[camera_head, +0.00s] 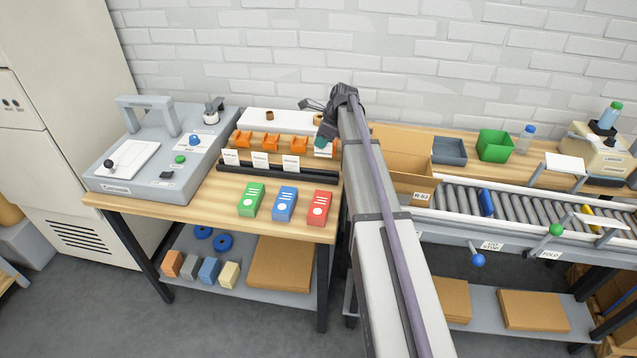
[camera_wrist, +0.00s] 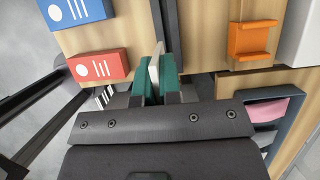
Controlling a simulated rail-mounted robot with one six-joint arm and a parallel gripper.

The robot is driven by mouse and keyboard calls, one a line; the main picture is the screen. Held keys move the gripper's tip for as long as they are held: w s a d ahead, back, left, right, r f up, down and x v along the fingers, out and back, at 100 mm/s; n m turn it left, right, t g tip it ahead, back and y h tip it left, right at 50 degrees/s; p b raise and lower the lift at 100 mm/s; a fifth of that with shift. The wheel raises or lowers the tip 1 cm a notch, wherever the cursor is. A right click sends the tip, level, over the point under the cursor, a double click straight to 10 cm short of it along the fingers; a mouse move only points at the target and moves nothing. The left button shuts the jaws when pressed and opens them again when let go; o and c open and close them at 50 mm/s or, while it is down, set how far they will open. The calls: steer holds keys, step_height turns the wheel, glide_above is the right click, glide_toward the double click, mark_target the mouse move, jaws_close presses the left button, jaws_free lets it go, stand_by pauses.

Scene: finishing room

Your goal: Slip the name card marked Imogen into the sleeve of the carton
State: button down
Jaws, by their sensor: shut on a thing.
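My gripper (camera_head: 325,141) is at the right end of the black card rack (camera_head: 262,168), above the left bench. Its green fingertips (camera_wrist: 157,78) are shut on a white card (camera_wrist: 153,67), seen nearly edge-on in the wrist view. The held card also shows in the head view (camera_head: 323,152); its name cannot be read. Three other white cards (camera_head: 260,160) stand in the rack, their print too small to read. An open brown carton (camera_head: 402,172) marked R-62 stands right of my arm, at the conveyor's left end. I cannot make out its sleeve.
Green, blue (camera_head: 285,204) and red boxes lie in front of the rack. Orange holders (camera_head: 270,141) stand behind it. A grey machine (camera_head: 160,160) is at left. The roller conveyor (camera_head: 520,206), a grey bin (camera_head: 449,152) and a green bin (camera_head: 494,146) are right. My arm hides the benches' junction.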

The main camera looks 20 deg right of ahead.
steer(key=f+b, duration=1)
steer(key=shift+w+d+f, duration=0.1)
steer(key=shift+w+f, duration=0.15)
steer(key=shift+f, duration=0.05)
steer(key=shift+r, duration=0.3)
steer(key=shift+f, duration=0.2)
steer(key=c, duration=1.3)
jaws_free()
steer(key=p+v, duration=1.1)
steer(key=v, duration=0.2)
steer(key=s+a+f+n+g+h, duration=0.2)
steer(key=s+a+n+h, duration=0.1)
steer(key=s+a+n, duration=2.1)
steer(key=s+a, duration=0.2)
steer(key=s, duration=0.4)
steer(key=shift+n+g+h, duration=0.3)
steer(key=shift+n+h, duration=0.1)
steer(key=shift+o, duration=0.5)
steer(key=shift+w, duration=0.25)
